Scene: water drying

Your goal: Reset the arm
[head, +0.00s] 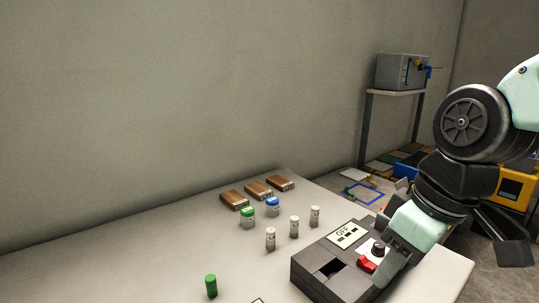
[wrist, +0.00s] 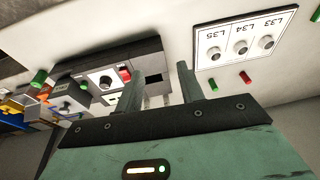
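My arm (head: 470,125) reaches down from the right in the head view. My gripper (head: 388,262) is over the right side of a dark grey box (head: 318,276) on the table. In the wrist view my gripper (wrist: 157,72) has its two fingers apart, with nothing seen held between them. The box also shows in the wrist view (wrist: 144,60), beyond the fingers. It has an "OFF" display, a black knob, a red switch and a dark square opening. The gripper hides part of the box in the head view, and I cannot tell whether they touch.
Several small bottles, two with green (head: 247,214) and blue (head: 272,206) lids, and brown blocks (head: 258,190) stand on the table (head: 130,262). A green cylinder (head: 211,286) is near the front. A labelled socket panel (wrist: 240,42) shows in the wrist view. A shelf (head: 395,92) stands behind.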

